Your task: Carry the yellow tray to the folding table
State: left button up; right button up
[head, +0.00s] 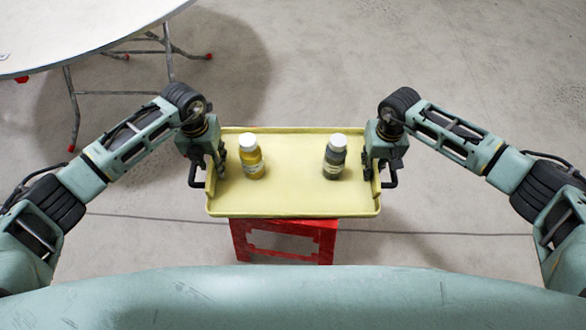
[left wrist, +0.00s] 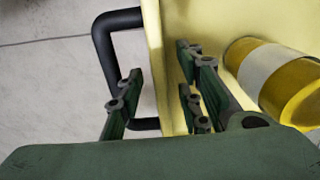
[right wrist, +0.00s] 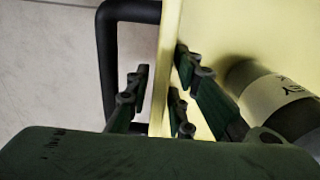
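The yellow tray (head: 295,207) sits over a red stool (head: 284,240) in the head view, apparently resting on it. It carries a yellow bottle (head: 252,160) with a white cap on the left and a dark bottle (head: 335,160) with a white cap on the right. My left gripper (head: 212,172) is at the tray's left wall, beside the black handle (left wrist: 102,45); its open fingers (left wrist: 155,85) straddle the wall, with a gap visible. My right gripper (head: 375,170) is at the right wall near the other black handle (right wrist: 107,60); its fingers (right wrist: 162,85) also straddle the wall, slightly apart from it.
A round white folding table (head: 70,25) with grey metal legs and red feet stands at the upper left. A thin dark line or cable (head: 430,233) crosses the floor beside the stool. The concrete floor (head: 330,60) behind the tray and to the right is clear.

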pick_arm(q)
jog(key=shift+f, duration=0.1)
jog(key=shift+c, duration=0.4)
pick_arm(e)
jog(key=shift+f, duration=0.1)
jog(key=shift+c, duration=0.5)
pick_arm(q)
jog(key=c, duration=0.4)
pick_arm(e)
jog(key=c, duration=0.4)
pick_arm(q)
grip_shut()
pick_arm(e)
grip_shut()
pick_arm(q)
jog(key=shift+w, duration=0.1)
pick_arm(e)
jog(key=shift+w, duration=0.1)
